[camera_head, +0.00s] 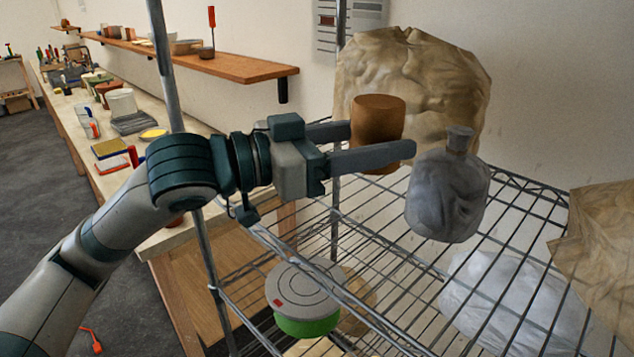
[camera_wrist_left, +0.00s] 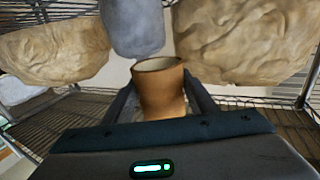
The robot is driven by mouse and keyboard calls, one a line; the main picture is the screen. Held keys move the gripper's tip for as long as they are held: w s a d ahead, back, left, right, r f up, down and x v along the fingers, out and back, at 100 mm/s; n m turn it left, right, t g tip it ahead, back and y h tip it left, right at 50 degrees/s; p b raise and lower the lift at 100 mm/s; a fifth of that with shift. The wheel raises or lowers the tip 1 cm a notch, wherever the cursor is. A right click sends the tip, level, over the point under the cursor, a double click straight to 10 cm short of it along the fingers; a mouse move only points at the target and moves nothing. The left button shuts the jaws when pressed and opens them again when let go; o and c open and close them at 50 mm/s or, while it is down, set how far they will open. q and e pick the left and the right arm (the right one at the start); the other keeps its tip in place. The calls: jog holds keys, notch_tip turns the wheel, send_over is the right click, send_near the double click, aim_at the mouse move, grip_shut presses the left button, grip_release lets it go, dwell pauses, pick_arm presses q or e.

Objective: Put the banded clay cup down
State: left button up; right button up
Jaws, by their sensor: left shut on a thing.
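The clay cup (camera_head: 378,121) is orange-brown and upright between the two fingers of my left gripper (camera_head: 375,143). In the left wrist view the cup (camera_wrist_left: 161,88) shows its pale open mouth, with a gripper finger on each side of it. My left gripper is shut on the cup and holds it over the wire shelf (camera_head: 390,237), left of a grey lumpy bottle-shaped piece (camera_head: 448,190). The gap between cup and shelf is hard to judge. The fingers hide part of the cup's lower wall. My right gripper is not in view.
A large tan lump (camera_head: 440,85) stands behind the cup, and another tan lump (camera_head: 605,235) is at the right. A pale wrapped lump (camera_head: 510,300) lies lower down. A shelf post (camera_head: 185,130) rises beside my left arm. Bare wire shows in front of the grey piece.

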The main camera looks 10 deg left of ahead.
pick_arm(q)
jog(key=w+a+f, duration=0.1)
jog(key=a, duration=0.1)
jog(key=w+a+f+p, duration=0.1)
jog(key=w+a+f, duration=0.1)
jog(key=a, duration=0.1)
jog(key=w+a+f+p, duration=0.1)
jog(key=a+f, duration=0.1)
jog(key=a, duration=0.1)
jog(key=shift+w+a+f, duration=0.15)
jog(key=shift+w+f, duration=0.05)
jog(key=shift+w+a+f, duration=0.1)
jog(key=shift+a+f, duration=0.05)
jog(key=shift+a, duration=0.1)
jog(key=shift+f, duration=0.15)
jog(key=shift+f, duration=0.2)
notch_tip(320, 180, down, 3)
jog(key=shift+r+p, duration=0.2)
jog(key=shift+p, duration=0.5)
jog(key=shift+f, duration=0.4)
jog(key=shift+f, duration=0.15)
